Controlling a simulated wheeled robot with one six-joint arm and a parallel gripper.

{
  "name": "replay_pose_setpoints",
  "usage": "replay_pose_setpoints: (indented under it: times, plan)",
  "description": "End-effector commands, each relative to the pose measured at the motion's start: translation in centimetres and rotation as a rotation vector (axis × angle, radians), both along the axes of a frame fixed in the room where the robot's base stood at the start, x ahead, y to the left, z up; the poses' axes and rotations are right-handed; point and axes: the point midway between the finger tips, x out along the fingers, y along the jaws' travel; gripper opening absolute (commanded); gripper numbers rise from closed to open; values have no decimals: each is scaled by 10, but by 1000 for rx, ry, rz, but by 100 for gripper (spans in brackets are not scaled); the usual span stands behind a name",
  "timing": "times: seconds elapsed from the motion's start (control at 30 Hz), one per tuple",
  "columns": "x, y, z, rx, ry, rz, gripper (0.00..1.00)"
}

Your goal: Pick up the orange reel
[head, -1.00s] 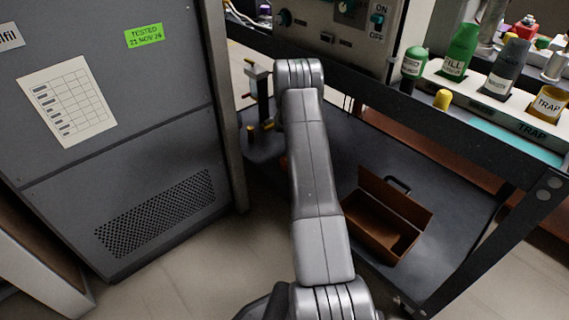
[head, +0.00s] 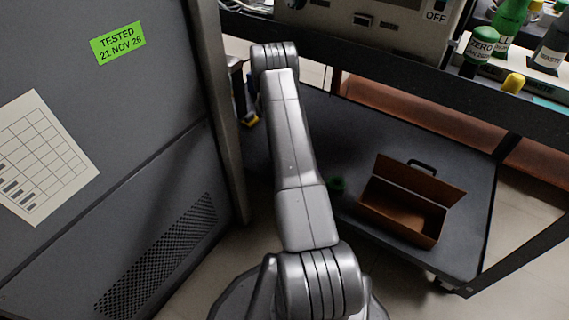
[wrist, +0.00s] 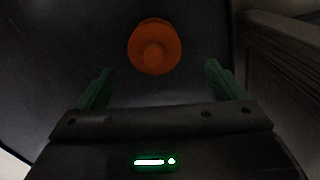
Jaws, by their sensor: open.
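The orange reel (wrist: 155,46) shows in the wrist view as a round orange disc with a smaller raised round centre. It lies on a dark surface, beyond the fingertips and roughly centred between them. My gripper (wrist: 158,82) has two green fingers spread apart, with nothing between them. In the head view the reel is not visible; my arm covers part of the lower shelf.
An open brown box (head: 402,208) stands on the dark lower shelf (head: 464,175), right of my arm. A grey cabinet (head: 100,150) stands close on the left. The bench edge with bottles (head: 476,52) runs above the shelf. In the wrist view a ridged wall (wrist: 285,55) is at right.

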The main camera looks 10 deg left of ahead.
Motion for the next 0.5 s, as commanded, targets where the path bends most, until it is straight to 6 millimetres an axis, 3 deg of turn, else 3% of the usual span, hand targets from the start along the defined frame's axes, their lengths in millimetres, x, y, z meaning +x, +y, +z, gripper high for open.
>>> replay_pose_setpoints:
  times: [0.27, 0.5]
  plan:
    - [1, -1, -20, 0, 0, 0, 90]
    - [3, -9, -54, 0, 1, -1, 90]
